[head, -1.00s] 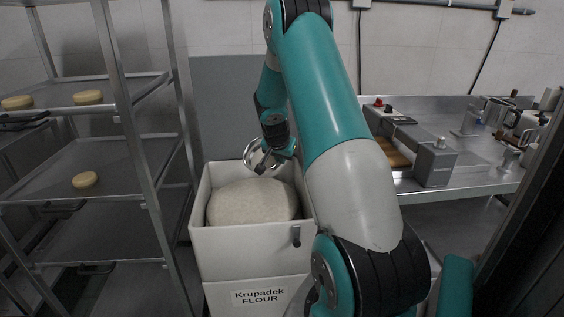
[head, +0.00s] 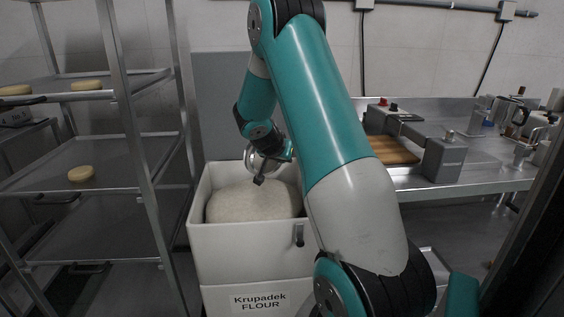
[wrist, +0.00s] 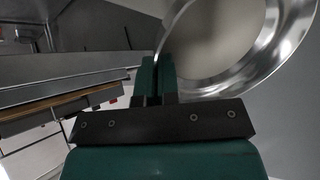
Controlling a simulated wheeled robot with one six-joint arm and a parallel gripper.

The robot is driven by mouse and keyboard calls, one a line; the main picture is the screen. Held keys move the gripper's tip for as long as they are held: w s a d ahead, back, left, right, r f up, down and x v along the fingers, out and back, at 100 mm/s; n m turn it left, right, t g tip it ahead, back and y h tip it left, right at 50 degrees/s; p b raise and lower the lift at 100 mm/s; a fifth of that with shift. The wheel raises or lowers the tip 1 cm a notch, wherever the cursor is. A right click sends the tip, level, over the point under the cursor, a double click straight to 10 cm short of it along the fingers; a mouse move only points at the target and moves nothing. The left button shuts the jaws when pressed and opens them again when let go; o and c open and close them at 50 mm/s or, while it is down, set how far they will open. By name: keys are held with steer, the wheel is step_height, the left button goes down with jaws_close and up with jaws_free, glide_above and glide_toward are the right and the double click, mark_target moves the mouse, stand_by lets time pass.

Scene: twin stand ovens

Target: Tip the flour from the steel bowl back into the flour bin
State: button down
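The steel bowl (head: 272,160) is above the back of the white flour bin (head: 240,238), partly hidden behind my gripper (head: 260,178). A pale mound of flour (head: 250,203) fills much of the bin. In the wrist view the bowl (wrist: 293,48) is at the upper right, its rim between the fingers of my gripper (wrist: 158,72), which look shut on it. The bowl's inside faces the wrist camera and shows a smooth pale area; I cannot tell how much of that is flour. The bowl looks tilted in the head view.
A metal rack (head: 135,150) with round loaves (head: 82,174) stands close to the left of the bin. A steel bench (head: 440,180) at the right holds a wooden board (head: 390,150), a grey device (head: 445,158) and metal jugs. A grey panel is behind the bin.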

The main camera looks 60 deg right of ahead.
steer(key=shift+a+f+h+b, duration=0.25)
steer(key=shift+a+h+b, duration=0.45)
steer(key=shift+b, duration=1.1)
steer(key=shift+d+h, duration=0.1)
steer(key=shift+h, duration=0.3)
steer(key=a+h+b, duration=0.1)
steer(key=b, duration=0.2)
steer(key=shift+n+b, duration=0.3)
steer(key=shift+b, duration=0.05)
steer(key=a+h+b, duration=0.1)
steer(key=h+b, duration=0.1)
steer(key=b, duration=0.1)
steer(key=shift+a+r+t+b, duration=0.1)
steer(key=shift+a+t+b, duration=0.05)
steer(key=shift+t+b, duration=0.2)
steer(key=shift+a+h+b, duration=0.25)
steer(key=shift+h+b, duration=0.25)
steer(key=shift+b, duration=0.3)
steer(key=a+h+b, duration=0.1)
steer(key=b, duration=0.2)
steer(key=h+b, duration=0.1)
steer(key=b, duration=0.2)
steer(key=shift+a+r+n+t+h+b, duration=0.1)
steer(key=shift+a+n+t+h+b, duration=0.2)
steer(key=shift+a+n+b, duration=0.1)
steer(key=a+h+b, duration=0.1)
steer(key=b, duration=0.3)
